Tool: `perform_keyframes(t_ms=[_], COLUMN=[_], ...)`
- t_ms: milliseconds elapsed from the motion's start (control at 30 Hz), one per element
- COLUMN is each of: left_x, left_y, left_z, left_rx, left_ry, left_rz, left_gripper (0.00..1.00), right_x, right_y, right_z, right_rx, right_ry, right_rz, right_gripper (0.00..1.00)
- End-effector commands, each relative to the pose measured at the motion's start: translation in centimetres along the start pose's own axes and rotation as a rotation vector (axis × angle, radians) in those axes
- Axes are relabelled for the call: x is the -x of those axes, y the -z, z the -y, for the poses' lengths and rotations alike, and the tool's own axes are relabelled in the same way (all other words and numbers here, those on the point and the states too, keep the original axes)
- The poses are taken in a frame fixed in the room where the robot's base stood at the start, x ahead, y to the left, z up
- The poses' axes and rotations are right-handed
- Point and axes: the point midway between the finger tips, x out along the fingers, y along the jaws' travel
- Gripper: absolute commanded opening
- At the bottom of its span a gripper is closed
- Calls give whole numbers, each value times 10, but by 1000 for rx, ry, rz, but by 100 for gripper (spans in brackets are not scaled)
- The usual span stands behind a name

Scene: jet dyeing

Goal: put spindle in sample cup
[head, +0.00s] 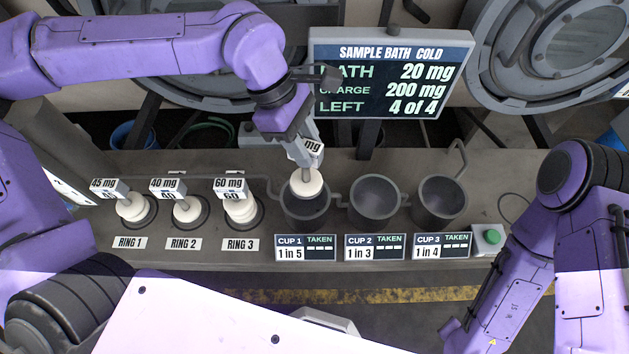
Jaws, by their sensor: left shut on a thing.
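My left gripper (304,150) is shut on a spindle with a white round body (306,183). Cup 2 (375,204) and cup 3 (438,206) stand to the right and look empty. Three other white spindles stand in holders: 45 mg at ring 1 (131,207), 40 mg at ring 2 (188,210), 60 mg at ring 3 (241,210). My right gripper is out of view.
A screen (390,75) behind the cups reads bath 20 mg, charge 200 mg, left 4 of 4. Labels in front of the cups read 1 in 5, 1 in 3 and 1 in 4. A green button (491,236) sits right of cup 3. A bent pipe (459,160) rises behind cup 3.

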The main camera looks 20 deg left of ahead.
Motion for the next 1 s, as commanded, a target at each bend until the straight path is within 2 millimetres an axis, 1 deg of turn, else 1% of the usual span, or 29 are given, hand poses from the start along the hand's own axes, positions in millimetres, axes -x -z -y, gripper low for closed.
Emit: perform_keyframes(t_ms=[100,200,400,500,567,767,1000], left_x=[-21,-42,-76,-88,-91,-90,-96], left_y=[9,18,34,39,40,38,41], left_z=[8,10,3,1,0,-2,-2], left_rx=[0,2,9,7,5,2,2], left_ry=[3,6,17,16,12,8,8], left_rz=[-1,-2,-4,-3,-2,-1,-1], left_gripper=[0,0,0,0,0,0,0], right_x=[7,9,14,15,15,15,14], right_y=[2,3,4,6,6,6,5], right_z=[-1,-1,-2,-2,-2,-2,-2], right_rx=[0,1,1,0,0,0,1], right_ry=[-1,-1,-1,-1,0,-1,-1], right_rz=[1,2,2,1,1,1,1], right_gripper=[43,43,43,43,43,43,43])
